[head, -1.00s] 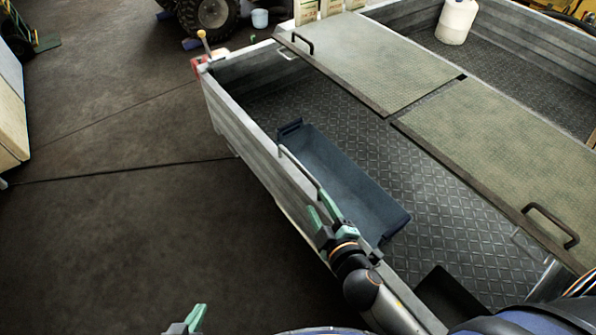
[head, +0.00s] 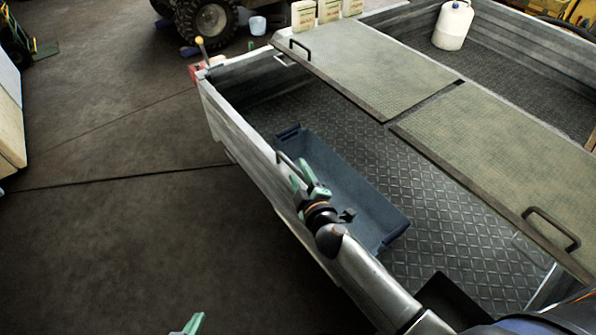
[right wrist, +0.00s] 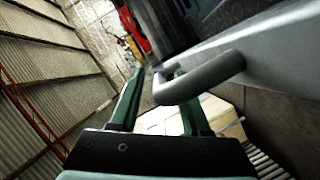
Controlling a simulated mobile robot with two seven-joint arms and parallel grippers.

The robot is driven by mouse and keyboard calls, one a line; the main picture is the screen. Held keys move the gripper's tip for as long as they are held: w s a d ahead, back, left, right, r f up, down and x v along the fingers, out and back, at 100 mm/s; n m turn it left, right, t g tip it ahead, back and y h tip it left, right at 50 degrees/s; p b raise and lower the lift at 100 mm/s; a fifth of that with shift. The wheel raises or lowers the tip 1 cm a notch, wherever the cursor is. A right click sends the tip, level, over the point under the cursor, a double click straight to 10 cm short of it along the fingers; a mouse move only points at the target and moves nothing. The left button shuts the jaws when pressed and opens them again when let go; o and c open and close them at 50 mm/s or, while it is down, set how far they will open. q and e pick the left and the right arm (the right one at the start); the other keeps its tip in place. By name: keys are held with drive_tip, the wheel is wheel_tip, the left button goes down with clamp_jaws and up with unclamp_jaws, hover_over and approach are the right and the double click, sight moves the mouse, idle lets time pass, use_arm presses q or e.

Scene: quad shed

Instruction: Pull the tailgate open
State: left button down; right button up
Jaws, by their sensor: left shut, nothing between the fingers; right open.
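The tailgate (head: 243,140) is the pale metal wall along the trailer's near left side. It stands upright, and it shows no clear gap from the trailer side. Its bar handle (head: 285,161) is on the top edge, partly hidden by my right gripper (head: 303,177). The right gripper is open at the handle's near part. In the right wrist view, the bent grey handle bar (right wrist: 205,80) reaches across one green finger into the space between the fingertips (right wrist: 160,76). I cannot tell if they touch. My left gripper (head: 188,325) is shut and empty, low at the bottom edge, away from the tailgate.
A blue tray (head: 350,190) lies on the trailer bed just inside the tailgate. Two green lid panels (head: 375,65) with handles cover part of the trailer. A white jug (head: 453,25) stands at the back. The floor left of the tailgate (head: 130,230) is clear.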

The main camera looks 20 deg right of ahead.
drive_tip(key=shift+w+f, duration=0.1)
drive_tip(key=shift+w, duration=0.45)
clamp_jaws()
idle(1.1)
